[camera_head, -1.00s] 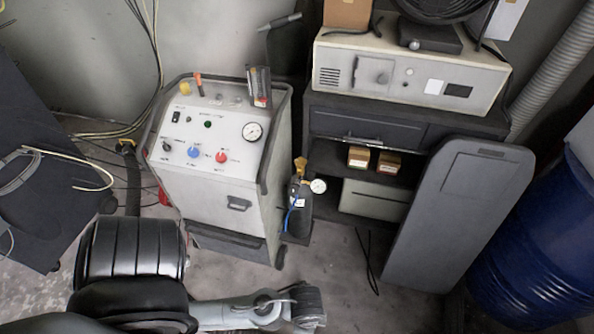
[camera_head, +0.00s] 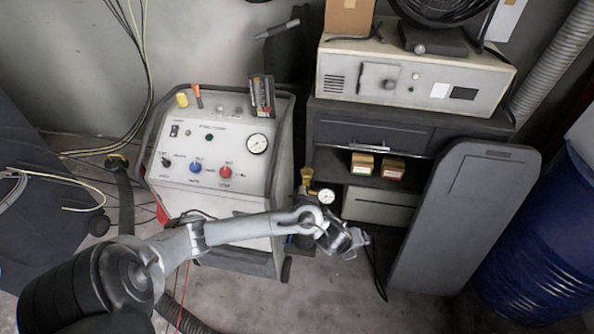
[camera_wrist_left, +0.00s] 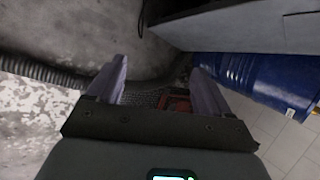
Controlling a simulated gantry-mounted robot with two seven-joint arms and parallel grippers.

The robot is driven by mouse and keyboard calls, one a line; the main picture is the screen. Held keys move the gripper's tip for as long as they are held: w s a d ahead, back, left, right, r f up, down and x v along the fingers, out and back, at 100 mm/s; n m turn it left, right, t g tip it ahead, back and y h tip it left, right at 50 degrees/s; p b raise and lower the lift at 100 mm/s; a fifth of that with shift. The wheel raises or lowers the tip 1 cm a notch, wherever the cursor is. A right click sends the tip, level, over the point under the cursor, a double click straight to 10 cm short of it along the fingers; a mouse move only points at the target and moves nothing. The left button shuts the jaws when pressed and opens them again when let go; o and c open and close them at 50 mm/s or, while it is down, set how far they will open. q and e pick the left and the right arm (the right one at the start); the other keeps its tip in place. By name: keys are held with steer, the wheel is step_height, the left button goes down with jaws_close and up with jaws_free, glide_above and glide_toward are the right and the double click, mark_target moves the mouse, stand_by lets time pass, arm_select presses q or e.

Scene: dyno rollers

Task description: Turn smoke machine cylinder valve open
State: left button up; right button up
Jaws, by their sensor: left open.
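The smoke machine (camera_head: 215,150) is a pale cart with a sloped control panel, left of centre in the head view. Beside its right side stands a small dark cylinder with a brass valve (camera_head: 307,176) on top and a round white gauge (camera_head: 326,196). My left arm crosses in front and hides most of the cylinder's body. My left gripper (camera_head: 352,243) is to the right of and below the valve in the picture, apart from it. In the left wrist view its two fingers (camera_wrist_left: 160,90) are spread with nothing between them. My right gripper is not in view.
A dark cabinet (camera_head: 370,132) with a beige device on top stands behind. A grey leaning panel (camera_head: 455,220) and a blue drum (camera_head: 540,245) are at the right; the drum also shows in the left wrist view (camera_wrist_left: 245,75). A hose (camera_wrist_left: 40,70) lies on the floor.

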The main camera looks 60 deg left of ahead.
arm_select(q)
steer(key=w+a+r+m+g+y, duration=0.1)
steer(key=w+a+r+m, duration=0.1)
steer(key=a, duration=0.5)
steer(key=w+a+r+m, duration=0.1)
steer(key=w+a+r, duration=0.1)
steer(key=a, duration=0.4)
steer(key=m+g+y+b, duration=0.1)
steer(key=m+g, duration=0.1)
glide_toward(307, 172)
steer(key=b+x, duration=0.4)
steer(key=x, duration=0.2)
steer(key=shift+a, duration=0.1)
steer(key=shift+b+x, duration=0.3)
steer(key=shift+x, duration=0.65)
